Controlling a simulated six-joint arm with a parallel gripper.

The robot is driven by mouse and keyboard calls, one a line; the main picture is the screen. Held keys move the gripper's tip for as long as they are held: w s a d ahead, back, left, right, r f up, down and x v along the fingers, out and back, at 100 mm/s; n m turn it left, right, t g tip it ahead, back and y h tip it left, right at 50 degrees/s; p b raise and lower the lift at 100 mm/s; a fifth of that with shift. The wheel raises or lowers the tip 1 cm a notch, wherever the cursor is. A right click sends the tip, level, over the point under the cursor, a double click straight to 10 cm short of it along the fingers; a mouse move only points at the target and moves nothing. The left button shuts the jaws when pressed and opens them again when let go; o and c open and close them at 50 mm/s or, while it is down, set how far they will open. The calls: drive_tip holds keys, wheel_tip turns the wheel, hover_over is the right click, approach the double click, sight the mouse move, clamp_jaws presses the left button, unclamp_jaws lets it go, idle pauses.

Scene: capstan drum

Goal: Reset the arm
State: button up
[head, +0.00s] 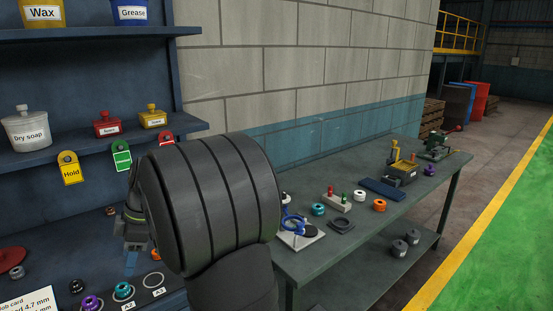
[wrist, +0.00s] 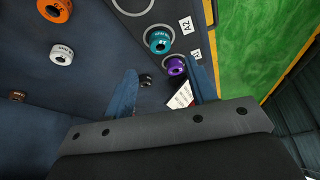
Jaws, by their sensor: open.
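My gripper (head: 130,268) hangs at the lower left in the head view, over the dark bench, partly hidden behind my own arm. In the wrist view my gripper (wrist: 163,82) shows two blue fingers spread well apart with nothing held between them. Beyond the fingers lie a teal ring (wrist: 158,40) beside the A2 label and a purple ring (wrist: 174,66) near the A1 label. The teal ring (head: 123,291) and the purple ring (head: 91,303) also show at the bottom of the head view. My arm's large dark link fills the middle of the head view.
A shelf edge (head: 90,150) with yellow, green and red tags stands above my gripper. An orange ring (wrist: 55,8) and a white ring (wrist: 61,53) lie on the bench. A green side table (head: 330,245) holding several parts stands to the right.

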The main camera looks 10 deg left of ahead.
sight(123, 286)
drive_tip(key=x, duration=0.7)
drive_tip(key=shift+a+f, duration=0.1)
drive_tip(key=shift+f, duration=0.3)
drive_tip(key=shift+r, duration=1.95)
